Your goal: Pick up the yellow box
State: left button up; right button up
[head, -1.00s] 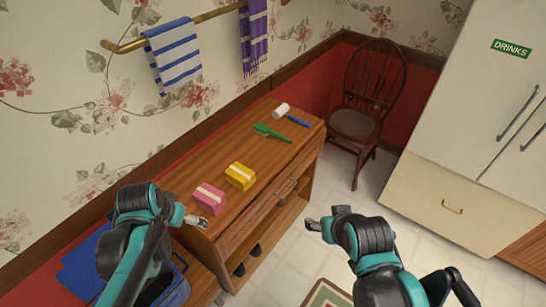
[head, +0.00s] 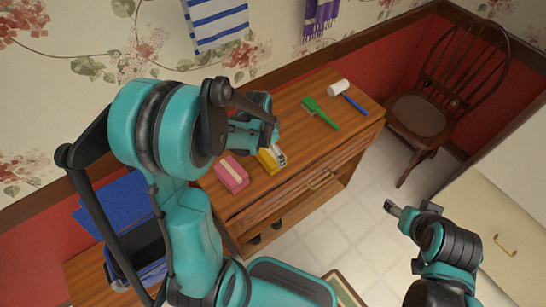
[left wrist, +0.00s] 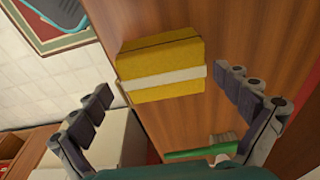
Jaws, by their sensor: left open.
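The yellow box (head: 265,163) with a pale band lies on the wooden cabinet top, partly hidden by my left gripper (head: 278,155) in the head view. In the left wrist view the yellow box (left wrist: 160,53) shows ahead and between the lines of the two spread fingers of my left gripper (left wrist: 162,92). The gripper is open and empty; I cannot tell how high it is above the box. My right gripper (head: 395,208) is over the floor, right of the cabinet and away from the box; its jaw state is unclear.
A pink box (head: 230,178) lies close left of the yellow box. A green brush (head: 320,114), a white cylinder (head: 338,87) and a blue item (head: 355,105) lie farther back. A chair (head: 440,90) stands beyond the cabinet (head: 290,185).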

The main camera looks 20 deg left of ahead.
aim_at(270, 153)
pick_arm(q)
jog(key=f, duration=0.1)
jog(key=f+b, duration=0.1)
jog(key=f, duration=0.1)
jog(key=f+b, duration=0.1)
jog(key=shift+w+f, duration=0.2)
jog(key=shift+w, duration=0.2)
jog(key=shift+r, duration=0.1)
jog(key=c, duration=1.2)
jog(key=shift+o, duration=0.2)
